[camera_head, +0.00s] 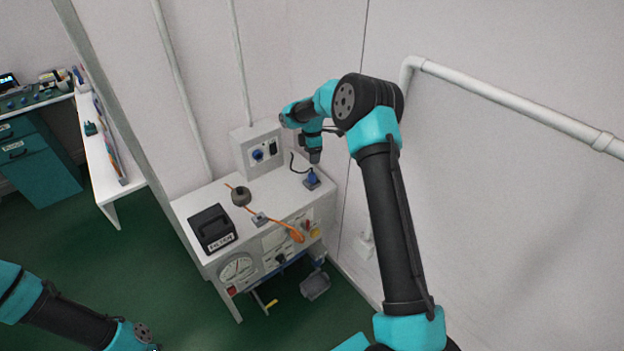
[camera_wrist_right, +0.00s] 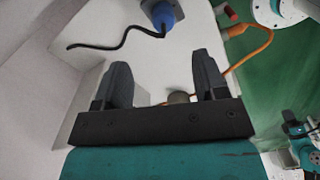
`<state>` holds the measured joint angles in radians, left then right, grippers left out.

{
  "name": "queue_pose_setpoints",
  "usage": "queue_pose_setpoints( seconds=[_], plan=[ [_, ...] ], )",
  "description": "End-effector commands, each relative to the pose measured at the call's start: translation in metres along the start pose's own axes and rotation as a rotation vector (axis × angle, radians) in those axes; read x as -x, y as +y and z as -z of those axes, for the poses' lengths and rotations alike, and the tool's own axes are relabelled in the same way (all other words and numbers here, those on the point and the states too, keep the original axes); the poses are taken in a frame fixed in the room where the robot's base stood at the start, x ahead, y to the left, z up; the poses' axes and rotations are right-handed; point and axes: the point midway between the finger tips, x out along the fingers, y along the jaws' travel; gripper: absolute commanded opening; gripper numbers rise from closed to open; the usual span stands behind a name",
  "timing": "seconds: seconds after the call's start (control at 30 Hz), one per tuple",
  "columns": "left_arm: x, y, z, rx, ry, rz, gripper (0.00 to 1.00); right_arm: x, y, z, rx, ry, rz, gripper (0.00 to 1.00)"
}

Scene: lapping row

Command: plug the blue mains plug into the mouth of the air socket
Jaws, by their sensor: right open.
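The blue mains plug (camera_head: 312,178) sits at a small grey base on the right end of the white bench top, with a black cable trailing from it. It also shows at the top of the right wrist view (camera_wrist_right: 163,15). My right gripper (camera_head: 315,158) hangs just above the plug. A grey wall box (camera_head: 248,140) at the back of the bench carries a round blue socket (camera_head: 257,155); I cannot read which socket is air. My left gripper is out of view.
On the white bench (camera_head: 195,199) stand a black labelled box (camera_head: 211,228) and a dark round piece (camera_head: 241,196). An orange cable (camera_head: 279,227) crosses the front to an orange connector (camera_head: 296,236). Gauges and knobs line the bench front. Bench space between wall box and plug is mostly clear.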

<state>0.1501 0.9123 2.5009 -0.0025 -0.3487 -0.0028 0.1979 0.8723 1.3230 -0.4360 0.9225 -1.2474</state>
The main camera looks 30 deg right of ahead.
Motion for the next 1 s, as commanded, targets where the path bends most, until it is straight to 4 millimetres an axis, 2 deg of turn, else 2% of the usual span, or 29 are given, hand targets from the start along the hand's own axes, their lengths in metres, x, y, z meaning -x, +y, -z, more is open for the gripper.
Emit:
queue_pose_setpoints(
  seconds=[0.2, 0.33, 0.47, 0.83, 1.0],
  plan=[
    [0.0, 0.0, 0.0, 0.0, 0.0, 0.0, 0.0, -0.039, -0.001, 0.001, 0.001, 0.001, 0.003, 0.65],
    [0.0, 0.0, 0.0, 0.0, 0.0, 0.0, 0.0, -0.058, -0.001, 0.0, 0.0, 0.0, 0.002, 0.65],
    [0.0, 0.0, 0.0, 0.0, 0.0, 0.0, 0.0, -0.065, 0.0, 0.0, 0.0, 0.0, 0.0, 0.65],
    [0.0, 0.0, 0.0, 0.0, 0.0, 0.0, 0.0, -0.068, -0.001, 0.0, 0.0, 0.0, 0.001, 0.65],
    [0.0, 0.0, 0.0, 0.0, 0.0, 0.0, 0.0, -0.085, -0.004, 0.001, 0.001, 0.001, 0.003, 0.65]
  ],
)
